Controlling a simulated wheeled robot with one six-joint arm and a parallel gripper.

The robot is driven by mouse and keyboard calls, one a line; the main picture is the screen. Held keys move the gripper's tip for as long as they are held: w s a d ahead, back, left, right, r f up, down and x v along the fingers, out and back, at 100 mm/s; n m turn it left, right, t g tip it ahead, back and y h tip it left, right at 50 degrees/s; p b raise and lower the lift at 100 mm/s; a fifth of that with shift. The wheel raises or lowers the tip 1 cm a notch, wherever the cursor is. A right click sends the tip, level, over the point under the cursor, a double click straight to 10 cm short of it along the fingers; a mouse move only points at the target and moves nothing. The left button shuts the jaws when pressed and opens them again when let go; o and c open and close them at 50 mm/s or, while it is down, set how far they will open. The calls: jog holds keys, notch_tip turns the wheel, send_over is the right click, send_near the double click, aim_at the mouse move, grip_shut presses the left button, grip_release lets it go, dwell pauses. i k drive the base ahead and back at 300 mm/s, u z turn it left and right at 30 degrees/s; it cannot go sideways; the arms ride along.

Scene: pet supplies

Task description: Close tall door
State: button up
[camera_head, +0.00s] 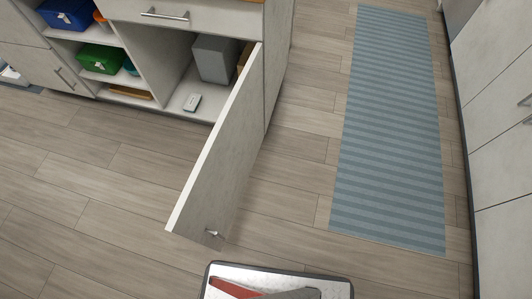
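The tall door (222,151) is a light grey cabinet door. It stands wide open, hinged at the cabinet's right side and swung out toward me over the floor. A small metal handle (213,233) is near its lower free edge in the picture. The cabinet compartment (185,98) behind it is open, with a grey box (216,58) and a small white item (192,103) inside. My gripper is not in view. My own base top, with red and dark parts on it, shows at the bottom centre.
Open shelves (90,38) at left hold a blue bin (66,14) and a green bin (100,59). A drawer front (185,14) is above the compartment. A striped blue rug (392,130) lies at right, beside more cabinets (497,120). The wooden floor (90,200) at left is clear.

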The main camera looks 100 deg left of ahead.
aim_at(204, 212)
jog(key=u, duration=4.35)
jog(key=k, duration=1.25)
jog(key=u, duration=0.9)
jog(key=i, duration=1.4)
jog(key=z, duration=0.85)
